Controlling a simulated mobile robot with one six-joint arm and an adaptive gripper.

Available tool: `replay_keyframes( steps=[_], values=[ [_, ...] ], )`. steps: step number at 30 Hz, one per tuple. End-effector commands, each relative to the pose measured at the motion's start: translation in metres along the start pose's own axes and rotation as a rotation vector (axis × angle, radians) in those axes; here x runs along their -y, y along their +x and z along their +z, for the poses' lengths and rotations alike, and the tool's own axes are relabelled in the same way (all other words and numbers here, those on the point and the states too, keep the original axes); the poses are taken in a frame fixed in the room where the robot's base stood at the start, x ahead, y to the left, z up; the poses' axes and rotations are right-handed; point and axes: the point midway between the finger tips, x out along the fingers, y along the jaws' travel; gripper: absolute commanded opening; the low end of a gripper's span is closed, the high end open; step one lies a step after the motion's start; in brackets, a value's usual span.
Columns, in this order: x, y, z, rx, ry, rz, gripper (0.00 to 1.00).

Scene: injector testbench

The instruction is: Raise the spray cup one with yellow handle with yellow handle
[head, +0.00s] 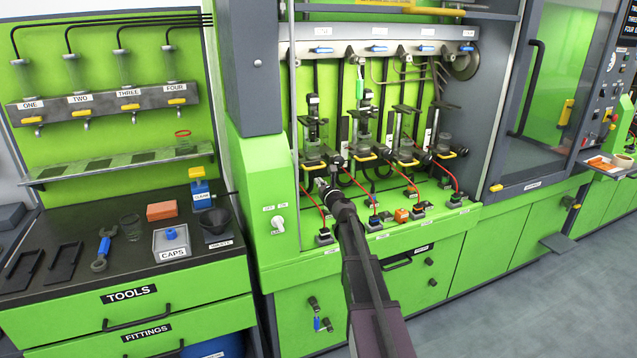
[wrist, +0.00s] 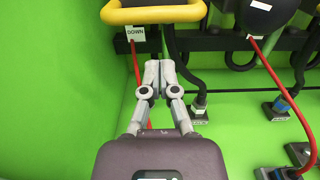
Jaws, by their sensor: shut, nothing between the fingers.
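The leftmost spray cup (head: 312,152) sits in the testbench bay, below its injector, with a yellow handle (head: 309,170) at its front. In the wrist view the yellow handle (wrist: 153,14) is a thick rounded loop at the top, partly cut off by the picture edge. A white label reading DOWN (wrist: 136,33) shows just below its left side. My gripper (head: 320,182) is just below and in front of this handle. In the wrist view my gripper (wrist: 160,66) has its fingertips together, empty, pointing at the space below the handle. I see a gap between them in the picture.
Several similar cups with yellow handles stand in a row to the right, such as the second one (head: 366,157). Red cables (wrist: 275,85) and black hoses hang close on the right. A green wall (head: 260,190) bounds the bay on the left.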

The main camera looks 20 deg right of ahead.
Motion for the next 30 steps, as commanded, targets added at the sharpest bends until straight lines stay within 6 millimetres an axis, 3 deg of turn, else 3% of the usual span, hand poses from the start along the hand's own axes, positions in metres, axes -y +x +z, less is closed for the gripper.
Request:
replay_keyframes(
  steps=[2,12,18,30],
  values=[
    [0.0,-0.002,-0.012,-0.001,-0.001,0.0,0.0],
    [-0.001,-0.065,-0.009,-0.002,-0.001,-0.002,0.0],
    [-0.001,-0.09,-0.009,-0.002,-0.002,-0.001,0.0],
    [0.0,-0.102,-0.009,-0.002,-0.002,0.0,0.0]
  ],
)
